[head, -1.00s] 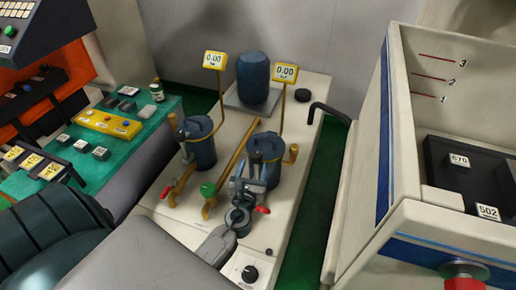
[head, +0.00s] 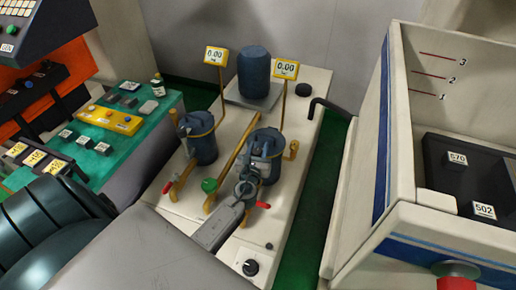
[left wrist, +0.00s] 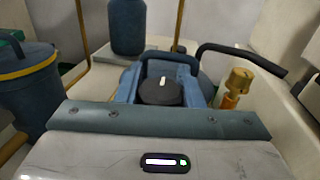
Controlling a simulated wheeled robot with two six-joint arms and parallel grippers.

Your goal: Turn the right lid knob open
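The right canister (head: 271,172) is dark blue and stands on the pale bench top, its lid partly hidden by my gripper in the head view. My left gripper (head: 262,152) is over this lid. In the left wrist view its light blue fingers (left wrist: 164,82) stand apart on both sides of a round black knob (left wrist: 160,93) with a white mark. The knob sits between the fingers; I cannot tell whether they touch it. The white mark points away from the wrist camera. My right gripper is not in view.
The left canister (head: 201,148) stands close by. Yellow pipes with 0.00 displays (head: 286,69) rise behind. A green knob (head: 209,185), red lever handles and a dark bent handle (head: 331,106) are near.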

